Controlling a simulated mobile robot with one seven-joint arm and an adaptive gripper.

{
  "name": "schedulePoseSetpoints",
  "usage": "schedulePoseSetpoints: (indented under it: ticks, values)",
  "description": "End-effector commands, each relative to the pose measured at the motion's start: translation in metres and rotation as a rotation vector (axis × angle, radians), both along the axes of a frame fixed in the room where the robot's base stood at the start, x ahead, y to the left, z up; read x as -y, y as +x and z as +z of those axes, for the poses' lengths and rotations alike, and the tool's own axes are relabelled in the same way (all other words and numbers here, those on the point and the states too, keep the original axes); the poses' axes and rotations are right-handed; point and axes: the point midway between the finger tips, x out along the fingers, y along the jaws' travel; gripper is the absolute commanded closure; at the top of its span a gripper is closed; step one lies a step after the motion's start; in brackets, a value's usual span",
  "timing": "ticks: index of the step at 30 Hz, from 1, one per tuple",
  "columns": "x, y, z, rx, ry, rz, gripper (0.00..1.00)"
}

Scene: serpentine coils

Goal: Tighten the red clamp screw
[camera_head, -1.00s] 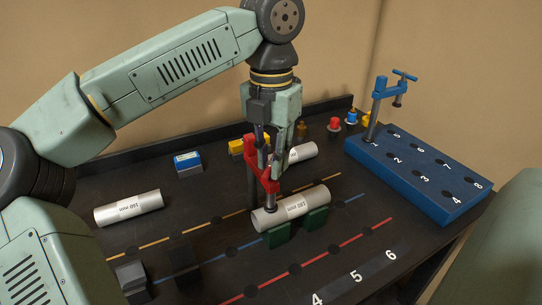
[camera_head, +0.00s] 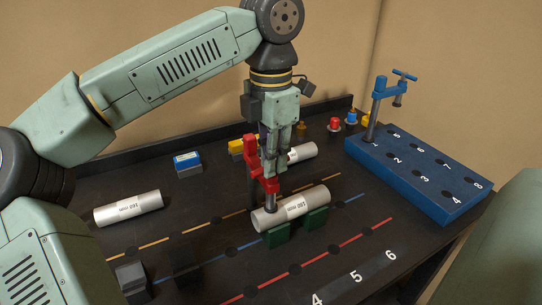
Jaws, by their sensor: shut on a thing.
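The red clamp (camera_head: 252,158) stands on the dark table on a dark post, its arm reaching over a silver tube (camera_head: 308,205). The tube lies on two green V-blocks (camera_head: 279,236). The clamp's dark screw foot (camera_head: 271,205) comes down at the tube's left part; whether it presses on the tube is hard to tell. My gripper (camera_head: 271,170) points straight down above the clamp arm, shut on the top of the red clamp screw, which the fingers mostly hide.
Another silver tube (camera_head: 128,207) lies at left, and one (camera_head: 302,152) lies behind my gripper. Blue (camera_head: 188,163) and yellow (camera_head: 236,147) boxes stand at the back.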

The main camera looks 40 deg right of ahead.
Motion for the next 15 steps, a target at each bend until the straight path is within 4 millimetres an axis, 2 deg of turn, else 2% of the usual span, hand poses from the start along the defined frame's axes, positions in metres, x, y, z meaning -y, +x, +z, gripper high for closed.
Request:
schedulePoseSetpoints:
  ticks: [10, 11, 15]
  values:
    - [-0.0007, -0.0002, -0.0001, -0.001, 0.003, -0.030, 1.00]
    - [-0.0007, -0.0002, -0.0001, -0.001, 0.003, -0.029, 0.86]
    - [-0.0006, -0.0001, -0.0001, 0.000, 0.002, -0.028, 0.76]
